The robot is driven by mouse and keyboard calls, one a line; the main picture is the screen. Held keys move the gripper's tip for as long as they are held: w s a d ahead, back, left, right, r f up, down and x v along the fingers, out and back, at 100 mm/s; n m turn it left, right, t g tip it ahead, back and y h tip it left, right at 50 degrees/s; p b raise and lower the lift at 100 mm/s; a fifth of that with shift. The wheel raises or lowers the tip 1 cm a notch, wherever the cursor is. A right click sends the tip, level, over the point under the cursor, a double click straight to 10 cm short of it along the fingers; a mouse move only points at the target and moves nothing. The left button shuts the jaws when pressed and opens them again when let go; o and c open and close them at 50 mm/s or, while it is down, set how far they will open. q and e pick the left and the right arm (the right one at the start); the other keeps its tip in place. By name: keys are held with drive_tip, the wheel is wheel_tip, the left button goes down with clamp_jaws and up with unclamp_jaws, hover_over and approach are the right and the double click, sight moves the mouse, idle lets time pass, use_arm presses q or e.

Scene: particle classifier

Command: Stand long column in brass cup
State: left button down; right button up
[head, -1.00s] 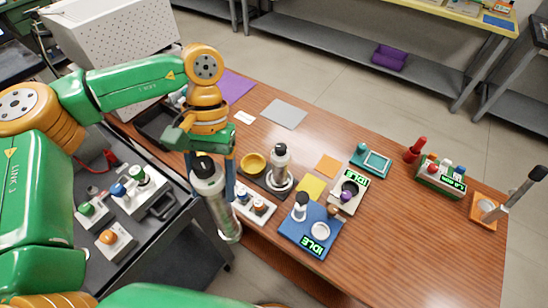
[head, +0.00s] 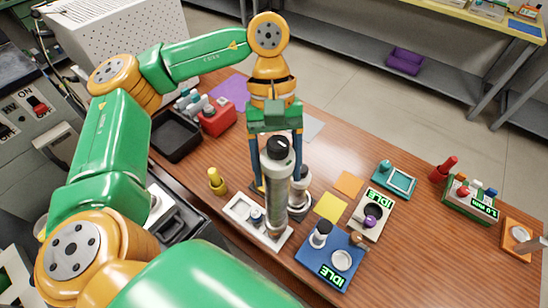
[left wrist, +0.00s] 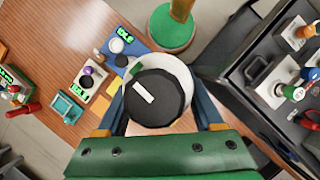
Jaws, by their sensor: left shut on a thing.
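My left gripper (head: 276,165) is shut on the long column (head: 277,195), a grey cylinder with a black cap. The column hangs roughly upright, its lower end overlapping the white switch panel in the head view; I cannot tell its height above the table. The left wrist view shows its black cap (left wrist: 157,92) with a white mark, between the fingers. A second, similar column (head: 300,196) stands behind it, partly hidden. I do not see the brass cup now; the held column and gripper cover that area. A small knobbed brass piece (head: 216,180) stands to the left.
A blue IDLE station (head: 338,272) and a grey IDLE station (head: 374,214) are to the right, with a yellow mat (head: 331,207) nearby. A black tray (head: 176,136) and red box (head: 217,118) are at the left.

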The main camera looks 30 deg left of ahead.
sight(263, 158)
use_arm(q)
drive_tip(key=n, duration=0.1)
drive_tip(key=n+t, duration=0.1)
drive_tip(key=n, duration=0.1)
drive_tip(key=r+n+h, duration=0.1)
drive_tip(key=shift+a+n+b, duration=0.25)
drive_tip(key=shift+n+b, duration=0.05)
drive_tip(key=shift+b, duration=0.1)
drive_tip(key=n, duration=0.1)
drive_tip(key=n+t, duration=0.1)
drive_tip(key=a+n, duration=0.1)
drive_tip(key=shift+s+r+t+h+b, duration=0.1)
drive_tip(key=shift+r+t+h+b, duration=0.2)
drive_tip(key=shift+t, duration=0.1)
drive_tip(key=n, duration=0.1)
drive_tip(key=n+t, duration=0.1)
drive_tip(key=n, duration=0.1)
drive_tip(key=a+n, duration=0.1)
drive_tip(key=shift+s+r+n+t+b, duration=0.15)
drive_tip(key=shift+r+n+t+b, duration=0.1)
drive_tip(key=shift+n+t+b, duration=0.1)
drive_tip(key=a+r+n+t+y+b, duration=0.1)
drive_tip(key=a+n+t+y+b, duration=0.2)
drive_tip(key=n, duration=1)
drive_tip(key=w+a+f, duration=0.5)
drive_tip(key=w+f, duration=0.7)
drive_tip(key=w, duration=0.1)
drive_tip(key=shift+a+p, duration=0.2)
drive_tip(key=shift+p, duration=0.15)
drive_tip(key=shift+s+f, duration=0.1)
